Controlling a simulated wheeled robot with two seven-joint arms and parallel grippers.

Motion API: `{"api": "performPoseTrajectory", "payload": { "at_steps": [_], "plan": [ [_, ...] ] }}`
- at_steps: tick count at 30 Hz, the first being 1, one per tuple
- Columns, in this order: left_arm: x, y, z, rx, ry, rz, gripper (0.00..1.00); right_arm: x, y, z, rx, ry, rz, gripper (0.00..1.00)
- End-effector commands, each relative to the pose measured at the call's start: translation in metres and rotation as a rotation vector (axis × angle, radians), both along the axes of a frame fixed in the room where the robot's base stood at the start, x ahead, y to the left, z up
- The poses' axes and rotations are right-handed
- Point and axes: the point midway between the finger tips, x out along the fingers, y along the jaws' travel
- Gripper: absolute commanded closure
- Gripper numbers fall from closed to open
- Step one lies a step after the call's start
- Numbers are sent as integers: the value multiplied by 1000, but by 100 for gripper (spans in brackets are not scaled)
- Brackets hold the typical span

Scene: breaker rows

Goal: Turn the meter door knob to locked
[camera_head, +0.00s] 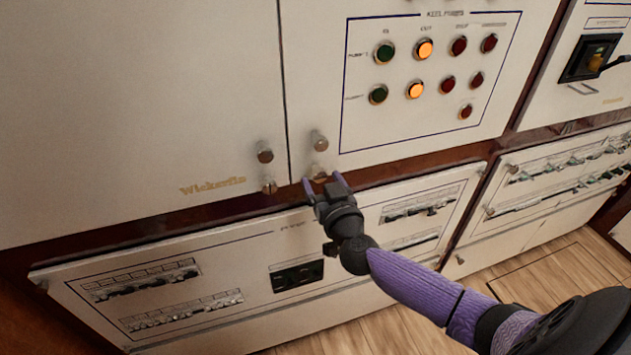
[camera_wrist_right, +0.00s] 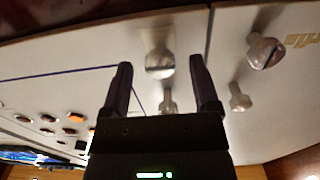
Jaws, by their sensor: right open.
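Two silver knobs sit at the lower left corner of the pump panel, an upper one (camera_head: 319,140) and a lower one (camera_head: 320,172). I see no "meter" or "locked" label, so I cannot tell which knob the task names. My right gripper (camera_head: 322,182) is open at the lower knob, its fingers on either side of it. In the right wrist view the lower knob (camera_wrist_right: 160,62) shows between the open fingertips (camera_wrist_right: 159,68); contact cannot be told. The upper knob (camera_wrist_right: 168,101) is partly hidden behind the gripper body. My left gripper is out of view.
Two similar knobs (camera_head: 265,152) stand on the neighbouring plain door (camera_head: 140,100), close to the left. Lit and unlit buttons (camera_head: 424,49) lie above right. A breaker panel (camera_head: 250,250) juts out below my gripper.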

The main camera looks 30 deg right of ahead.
Motion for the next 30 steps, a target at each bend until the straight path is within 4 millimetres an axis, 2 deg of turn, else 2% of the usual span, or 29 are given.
{"api": "performPoseTrajectory", "payload": {
  "at_steps": [3,6,14,17,25,26,30],
  "plan": [
    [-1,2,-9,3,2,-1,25,15,-4,-3,0,0,-1,22],
    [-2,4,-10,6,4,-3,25,22,-5,-1,0,0,-1,22],
    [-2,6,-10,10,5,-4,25,23,-6,0,0,1,0,22],
    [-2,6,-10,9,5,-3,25,23,-6,0,0,1,0,39],
    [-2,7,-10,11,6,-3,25,23,-6,0,0,1,0,96],
    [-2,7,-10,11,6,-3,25,23,-6,0,0,1,0,100],
    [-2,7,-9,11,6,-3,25,23,-6,0,1,1,0,100]
  ]
}}
